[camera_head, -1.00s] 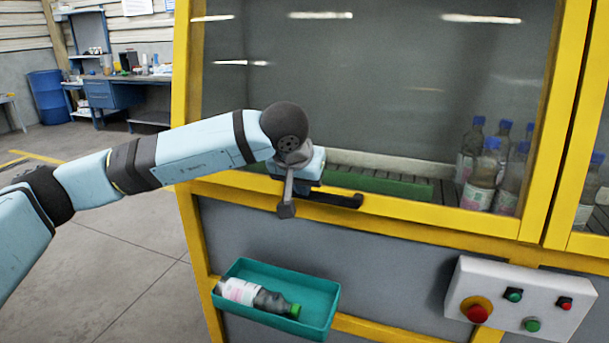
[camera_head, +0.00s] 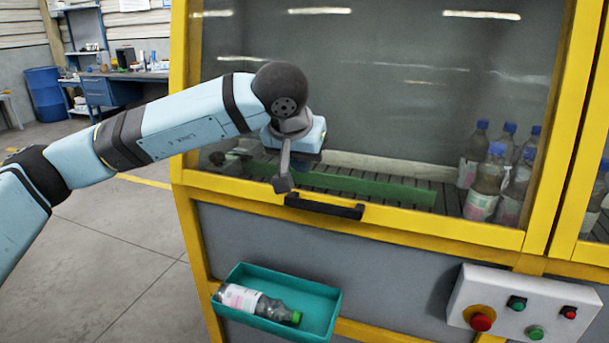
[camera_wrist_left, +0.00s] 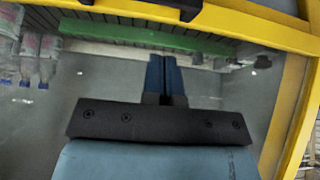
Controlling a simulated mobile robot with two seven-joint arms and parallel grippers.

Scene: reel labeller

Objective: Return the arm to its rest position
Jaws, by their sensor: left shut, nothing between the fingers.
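My left gripper (camera_head: 302,148) hangs at the end of my raised left arm, in front of the lower left of the machine's glass door (camera_head: 380,90). It is a little above the black door handle (camera_head: 323,206) and apart from it. In the left wrist view its blue fingers (camera_wrist_left: 166,75) are together with nothing between them. The handle's edge shows at the top of that view (camera_wrist_left: 165,6). The door looks shut. My right gripper is not in view.
A teal tray (camera_head: 328,300) below the door holds a green-capped bottle (camera_head: 258,303). A control box (camera_head: 520,300) with buttons is at the lower right. Several blue-capped bottles (camera_head: 487,183) stand behind the glass. The floor on the left is open.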

